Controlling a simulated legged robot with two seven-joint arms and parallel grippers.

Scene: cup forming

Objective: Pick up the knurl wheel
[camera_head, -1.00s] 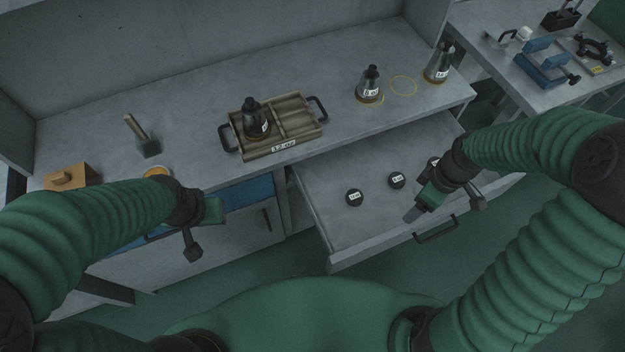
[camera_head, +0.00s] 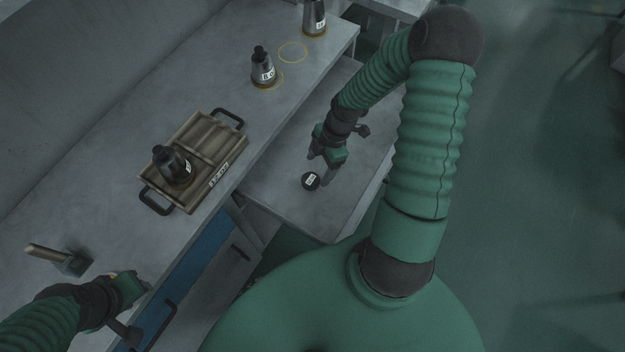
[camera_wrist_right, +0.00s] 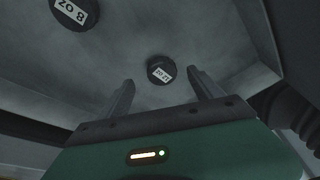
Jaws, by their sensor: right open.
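The knurl wheels are small black round discs with white labels in the open drawer. One wheel (camera_head: 311,181) shows just below my right gripper (camera_head: 320,166) in the head view. In the right wrist view a wheel labelled 12 oz (camera_wrist_right: 160,70) lies ahead, between the lines of the two spread fingers (camera_wrist_right: 163,92), apart from them.
The drawer (camera_head: 285,200) stands open below the bench. On the bench are a tray (camera_head: 215,150) holding a dark cone-shaped piece (camera_head: 172,165), two similar pieces (camera_head: 263,68) (camera_head: 315,18) and a wooden-handled tool (camera_head: 60,258).

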